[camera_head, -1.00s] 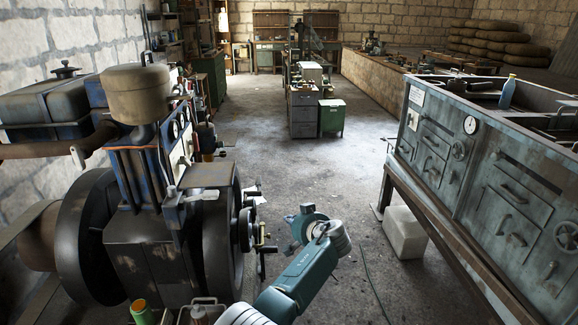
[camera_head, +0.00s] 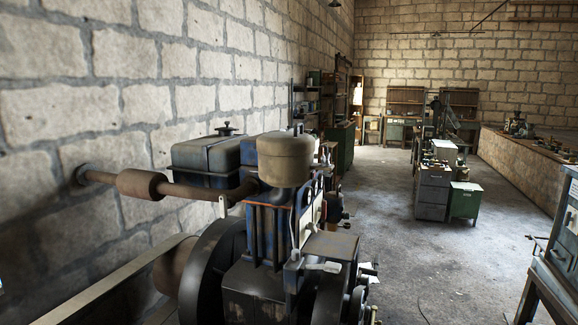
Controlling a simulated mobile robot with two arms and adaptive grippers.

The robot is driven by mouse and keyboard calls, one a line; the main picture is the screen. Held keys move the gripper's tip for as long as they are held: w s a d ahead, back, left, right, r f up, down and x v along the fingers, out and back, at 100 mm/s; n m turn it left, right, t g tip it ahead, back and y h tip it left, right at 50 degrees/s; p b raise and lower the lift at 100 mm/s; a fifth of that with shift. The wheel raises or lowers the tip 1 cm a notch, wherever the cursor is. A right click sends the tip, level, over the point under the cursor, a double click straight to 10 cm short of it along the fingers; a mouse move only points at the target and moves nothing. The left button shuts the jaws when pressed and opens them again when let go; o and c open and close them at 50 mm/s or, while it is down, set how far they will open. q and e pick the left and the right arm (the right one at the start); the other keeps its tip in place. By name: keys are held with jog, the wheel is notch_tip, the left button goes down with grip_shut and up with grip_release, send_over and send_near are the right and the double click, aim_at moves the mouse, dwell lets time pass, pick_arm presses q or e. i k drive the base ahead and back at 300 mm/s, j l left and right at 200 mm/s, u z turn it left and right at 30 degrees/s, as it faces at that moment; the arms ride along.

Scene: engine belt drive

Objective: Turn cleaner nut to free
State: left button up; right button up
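The engine (camera_head: 262,285) stands at the lower middle of the head view. A beige, rounded canister (camera_head: 284,160), which looks like the air cleaner, sits upright on top of it. Neither of my grippers is in view, and none of my arm shows.
A rusty pipe with a muffler (camera_head: 141,185) runs left to the stone wall (camera_head: 120,60). Grey and green cabinets (camera_head: 464,200) stand farther back. The floor (camera_head: 400,250) right of the engine is mostly clear.

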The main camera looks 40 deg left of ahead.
aim_at(324, 160)
jog(key=i+u, duration=0.15)
jog(key=u, duration=0.3)
jog(key=i+l+u, duration=0.1)
jog(key=u, duration=0.4)
jog(key=i+l+u, duration=0.1)
jog(key=u, duration=0.35)
jog(key=i+l+u, duration=0.1)
jog(key=l+u, duration=0.2)
jog(key=u, duration=0.2)
